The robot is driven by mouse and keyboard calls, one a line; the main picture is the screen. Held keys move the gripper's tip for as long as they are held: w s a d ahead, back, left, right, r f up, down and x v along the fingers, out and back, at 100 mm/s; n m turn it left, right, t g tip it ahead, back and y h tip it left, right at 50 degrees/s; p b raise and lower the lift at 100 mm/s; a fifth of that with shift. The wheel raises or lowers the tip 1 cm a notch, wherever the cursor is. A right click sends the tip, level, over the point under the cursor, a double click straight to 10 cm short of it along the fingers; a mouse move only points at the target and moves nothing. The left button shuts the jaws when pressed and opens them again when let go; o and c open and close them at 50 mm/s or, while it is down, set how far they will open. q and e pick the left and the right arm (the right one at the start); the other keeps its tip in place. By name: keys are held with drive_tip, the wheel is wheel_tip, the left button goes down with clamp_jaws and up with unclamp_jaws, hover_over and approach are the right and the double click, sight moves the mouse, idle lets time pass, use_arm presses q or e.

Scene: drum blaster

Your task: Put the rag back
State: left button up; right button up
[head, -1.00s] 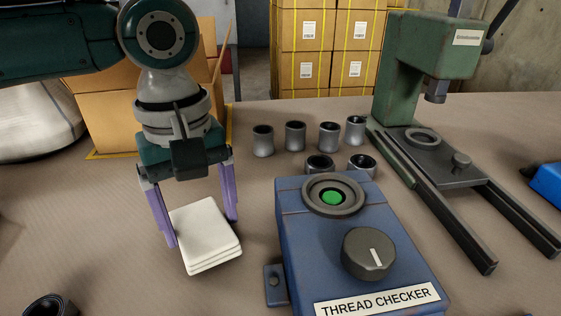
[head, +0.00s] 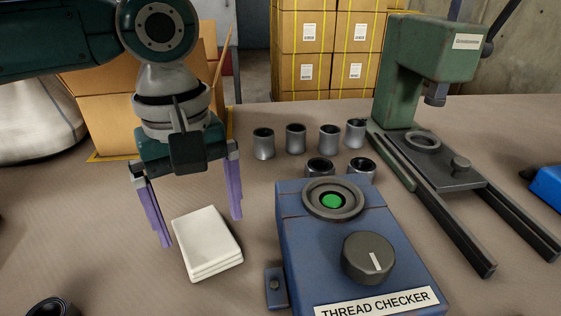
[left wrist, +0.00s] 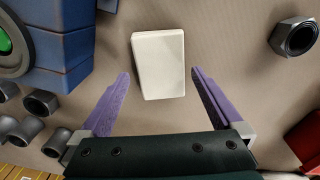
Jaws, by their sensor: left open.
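The rag (head: 208,243) is a white, folded, layered square lying on the table, left of the blue thread checker. It also shows in the left wrist view (left wrist: 158,64), just beyond my fingertips. My left gripper (head: 203,231) is open, with its purple fingers apart and nothing between them. In the head view its fingers hang behind and to either side of the rag; in the left wrist view (left wrist: 159,73) they point toward it with gaps on both sides. My right gripper is not in view.
The blue thread checker (head: 300,250) stands close to the right of the rag. Several grey threaded cylinders (head: 295,138) stand behind it. A green press (head: 398,85) is at the back right. Another dark ring-shaped part (head: 52,306) is at the lower left.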

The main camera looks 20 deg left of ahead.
sight(205, 231)
use_arm(q)
wheel_tip(205, 231, up, 10)
drive_tip(key=p, duration=0.3)
drive_tip(key=shift+r, duration=0.15)
drive_tip(key=s+d+r+m+t+h+p, duration=0.3)
drive_tip(key=s+d+r+m+p, duration=0.55)
drive_tip(key=p, duration=0.65)
drive_tip(key=s+a+r+m+y+p, duration=0.35)
drive_tip(key=s+a+p, duration=0.2)
drive_tip(key=s, duration=0.25)
wheel_tip(205, 231, up, 38)
drive_tip(key=p, duration=3.8)
drive_tip(key=shift+w+m+t+h, duration=0.25)
drive_tip(key=shift+m+t+h, duration=0.05)
drive_tip(key=shift+m+h, duration=0.1)
drive_tip(key=shift+d, duration=0.1)
